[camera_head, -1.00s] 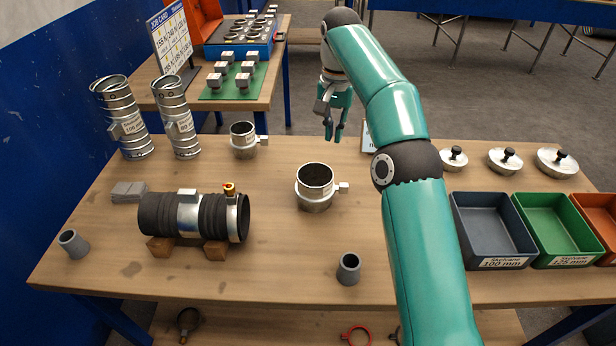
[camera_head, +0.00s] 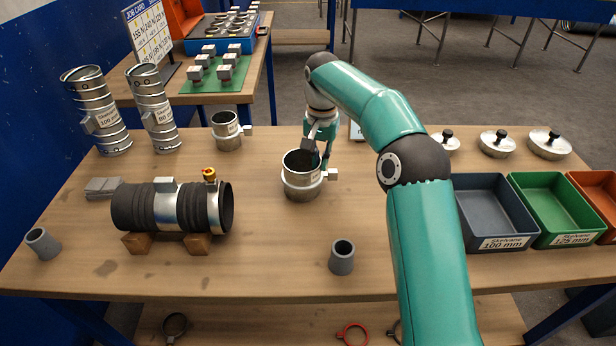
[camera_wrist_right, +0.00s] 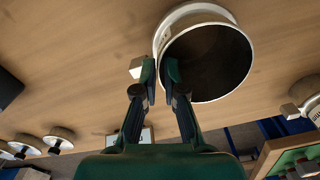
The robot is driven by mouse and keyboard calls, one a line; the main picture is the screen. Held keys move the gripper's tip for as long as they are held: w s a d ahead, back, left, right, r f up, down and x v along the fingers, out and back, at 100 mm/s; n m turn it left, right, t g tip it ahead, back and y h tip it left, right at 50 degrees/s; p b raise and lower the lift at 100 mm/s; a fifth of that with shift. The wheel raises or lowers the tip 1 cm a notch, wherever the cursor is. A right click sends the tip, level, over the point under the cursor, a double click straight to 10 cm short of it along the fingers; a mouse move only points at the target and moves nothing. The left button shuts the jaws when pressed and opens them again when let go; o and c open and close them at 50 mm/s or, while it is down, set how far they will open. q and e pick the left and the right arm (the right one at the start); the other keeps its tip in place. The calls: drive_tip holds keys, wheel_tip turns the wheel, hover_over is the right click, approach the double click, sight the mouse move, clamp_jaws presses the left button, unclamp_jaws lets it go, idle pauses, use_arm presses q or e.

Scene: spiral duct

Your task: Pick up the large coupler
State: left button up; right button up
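The large coupler (camera_head: 301,187) is a short, wide metal collar with a small pale block on its right side. It stands upright, open end up, mid-table. A smaller, similar collar (camera_head: 227,131) stands behind it to the left. My right gripper (camera_head: 322,157) points down at the large coupler's right rim. In the right wrist view, the gripper's fingertips (camera_wrist_right: 160,67) are a little apart at the coupler's rim (camera_wrist_right: 205,14), one outside the wall and one over the opening. A narrow gap shows between them; firm contact cannot be seen. My left gripper is out of view.
A dark ribbed duct (camera_head: 140,207) lies on wooden blocks at left, with two spiral pipes (camera_head: 97,115) behind. A grey cup (camera_head: 342,258) stands in front. Trays (camera_head: 497,212) and lidded caps (camera_head: 497,143) are at right. Bare wood surrounds the coupler.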

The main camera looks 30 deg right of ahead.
drive_tip(key=shift+f, duration=1.5)
clamp_jaws()
drive_tip(key=shift+r, duration=0.15)
